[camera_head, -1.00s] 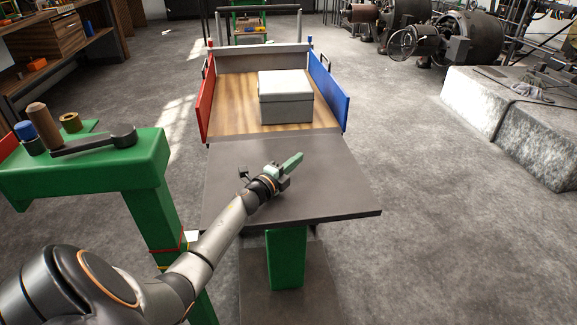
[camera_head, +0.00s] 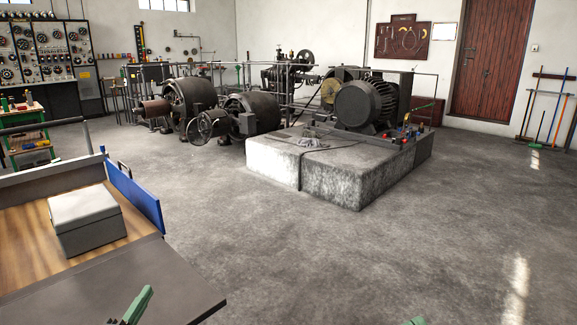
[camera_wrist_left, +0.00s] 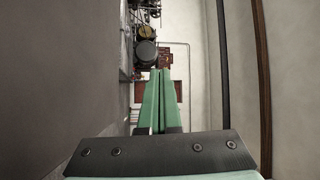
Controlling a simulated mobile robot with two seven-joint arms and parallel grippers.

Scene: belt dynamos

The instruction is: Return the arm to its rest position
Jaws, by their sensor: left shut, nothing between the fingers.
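My left gripper (camera_head: 133,308) shows at the bottom left of the head view as green fingers over the near corner of the dark grey tabletop. In the left wrist view its green fingers (camera_wrist_left: 159,100) lie together, shut and empty, pointing at open room with the wall and machines far beyond. The rest of the left arm is out of the head view. A small green tip (camera_head: 416,321) at the bottom edge of the head view looks like my right gripper; too little shows to tell its state.
A grey box (camera_head: 86,217) stands on the wooden part of the cart, beside its blue side panel (camera_head: 134,198). The dark tabletop (camera_head: 170,275) is bare. A concrete plinth (camera_head: 335,175) carries a large motor (camera_head: 365,103). Open floor (camera_head: 330,260) lies right of the cart.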

